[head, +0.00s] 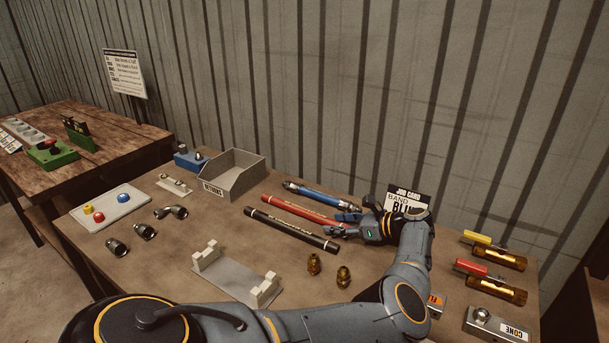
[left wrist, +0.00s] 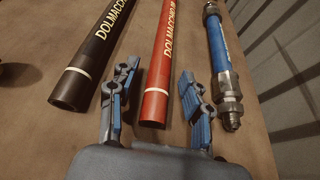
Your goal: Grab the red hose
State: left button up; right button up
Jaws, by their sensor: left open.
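The red hose (head: 297,211) lies on the table between the black hose (head: 290,231) and the blue hose (head: 318,196). My left gripper (head: 343,222) is open at the right end of the red hose. In the left wrist view, the near end of the red hose (left wrist: 157,88) lies between the two open fingers (left wrist: 157,78), with a gap visible on each side. The black hose (left wrist: 88,72) is left of the fingers and the blue hose (left wrist: 219,55) right of them. My right gripper is not in view.
A grey returns bin (head: 234,176) stands behind the hoses. A light cradle (head: 235,276) and brass fittings (head: 314,264) lie in front. A job card (head: 404,198) stands behind my left gripper.

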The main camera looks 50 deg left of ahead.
pick_arm(q)
grip_shut()
jog(key=shift+r, duration=0.15)
